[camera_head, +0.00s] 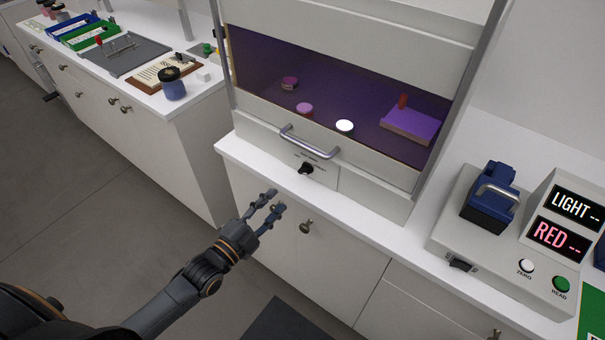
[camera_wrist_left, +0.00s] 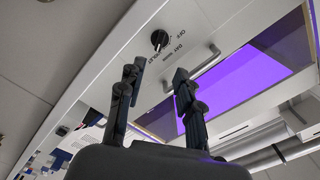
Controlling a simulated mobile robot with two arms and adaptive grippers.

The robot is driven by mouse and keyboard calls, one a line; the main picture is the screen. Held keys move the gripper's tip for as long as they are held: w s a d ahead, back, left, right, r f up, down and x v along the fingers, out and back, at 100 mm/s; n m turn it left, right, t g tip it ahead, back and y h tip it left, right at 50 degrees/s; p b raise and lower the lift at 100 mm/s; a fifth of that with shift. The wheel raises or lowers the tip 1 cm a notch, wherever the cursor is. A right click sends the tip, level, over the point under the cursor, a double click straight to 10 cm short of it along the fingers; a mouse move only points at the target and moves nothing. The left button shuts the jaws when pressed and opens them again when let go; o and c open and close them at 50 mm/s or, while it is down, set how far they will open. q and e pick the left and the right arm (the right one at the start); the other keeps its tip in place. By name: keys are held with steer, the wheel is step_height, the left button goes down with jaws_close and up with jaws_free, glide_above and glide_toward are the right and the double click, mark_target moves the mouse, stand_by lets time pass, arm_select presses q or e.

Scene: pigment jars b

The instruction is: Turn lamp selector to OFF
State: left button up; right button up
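The lamp selector (camera_head: 306,168) is a small black knob on the white front panel below the viewing cabinet's handle. It also shows in the left wrist view (camera_wrist_left: 159,40), with small labels around it, one reading OFF. I cannot tell for sure which label the knob points at. The cabinet interior (camera_head: 340,95) glows purple. My left gripper (camera_head: 276,200) is open and empty, in front of and below the selector, apart from it. Its two spread fingers (camera_wrist_left: 160,70) show in the left wrist view, with the knob beyond the gap. My right gripper is not in view.
A grey bar handle (camera_head: 309,143) sits just above the selector. A drawer knob (camera_head: 306,227) is on the cupboard below the counter edge. A measuring device (camera_head: 500,240) stands on the counter at right. A blue jar (camera_head: 172,86) stands on the left counter.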

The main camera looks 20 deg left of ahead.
mark_target(304, 173)
arm_select(q)
steer(key=p+x, duration=0.1)
steer(key=x, duration=1)
steer(key=shift+w+d+p, duration=0.2)
steer(key=shift+p, duration=0.1)
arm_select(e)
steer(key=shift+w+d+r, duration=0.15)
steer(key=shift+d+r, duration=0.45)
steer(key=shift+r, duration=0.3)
arm_select(q)
steer(key=c, duration=0.7)
jaws_close()
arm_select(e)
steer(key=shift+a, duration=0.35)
